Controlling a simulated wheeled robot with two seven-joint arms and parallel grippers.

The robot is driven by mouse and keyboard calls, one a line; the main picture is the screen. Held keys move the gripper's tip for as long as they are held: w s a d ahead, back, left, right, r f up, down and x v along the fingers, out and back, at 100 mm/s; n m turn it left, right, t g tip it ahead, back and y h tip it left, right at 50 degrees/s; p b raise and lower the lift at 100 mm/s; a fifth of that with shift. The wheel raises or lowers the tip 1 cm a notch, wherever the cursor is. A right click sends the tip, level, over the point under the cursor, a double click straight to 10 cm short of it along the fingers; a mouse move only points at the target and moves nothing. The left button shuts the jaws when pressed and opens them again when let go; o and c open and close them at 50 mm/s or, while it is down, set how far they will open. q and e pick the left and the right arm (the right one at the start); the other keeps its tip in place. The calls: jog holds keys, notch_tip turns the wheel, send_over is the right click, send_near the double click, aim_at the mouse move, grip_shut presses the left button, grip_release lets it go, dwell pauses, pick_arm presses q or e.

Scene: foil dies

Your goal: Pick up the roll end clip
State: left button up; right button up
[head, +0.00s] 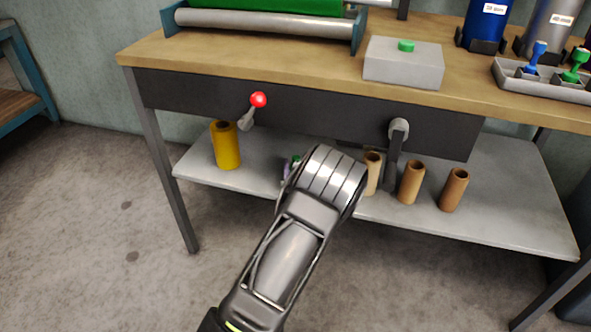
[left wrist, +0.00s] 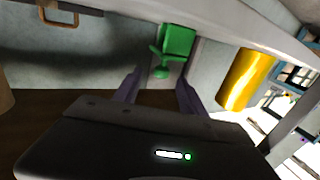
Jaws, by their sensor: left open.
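A small green clip (left wrist: 176,45) lies on the lower shelf (head: 235,183), with a broad block part and a smaller flared part toward me in the left wrist view. In the head view only a bit of the green clip (head: 296,160) shows beside my left wrist. My left gripper (left wrist: 160,85) is open and empty, with its two dark purplish fingers apart and the clip just beyond and between their tips. In the head view the wrist hides most of the fingers, with one purplish finger (head: 286,170) showing. My right gripper is not in view.
A yellow roll (head: 226,146) stands left of the clip. Several brown cardboard tubes, including one at the right (head: 453,190), stand to its right. The workbench (head: 250,57) overhangs the shelf, with a red-knobbed lever (head: 258,99) and a crank handle (head: 397,130) on its front.

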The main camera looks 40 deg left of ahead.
aim_at(296, 160)
pick_arm(q)
jog(key=b+x, duration=0.1)
jog(key=x, duration=0.3)
jog(key=shift+f, duration=0.1)
jog(key=shift+s, duration=0.1)
jog(key=shift+c, duration=0.2)
grip_shut()
dwell(0.5)
